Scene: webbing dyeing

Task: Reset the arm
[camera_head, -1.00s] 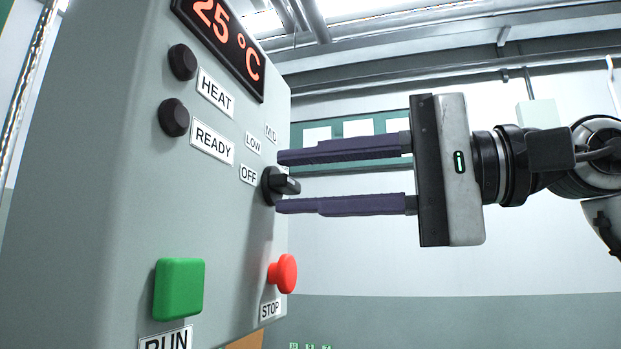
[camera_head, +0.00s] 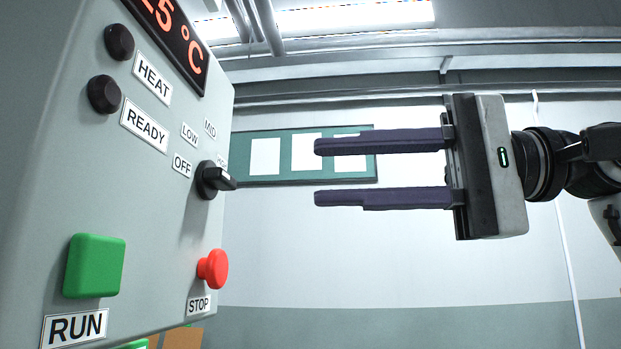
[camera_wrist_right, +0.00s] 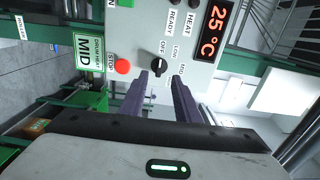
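My right gripper (camera_head: 316,172) is open and empty, its two purple fingers level and pointing left at the control panel (camera_head: 150,230). In the head view a clear gap lies between the fingertips and the black rotary knob (camera_head: 212,180). The knob sits on the panel among the labels OFF, LOW and MID. In the right wrist view the knob (camera_wrist_right: 159,65) shows ahead, between the lines of the two fingers (camera_wrist_right: 160,97). My left gripper is not in view.
The panel carries a green RUN button (camera_head: 94,266), a red STOP button (camera_head: 213,268), two dark lamps and a display (camera_head: 172,38) ending in 5 °C; the wrist view reads 25 °C. A green sign marked MID (camera_wrist_right: 88,54) hangs beside it. Space around the right gripper is free.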

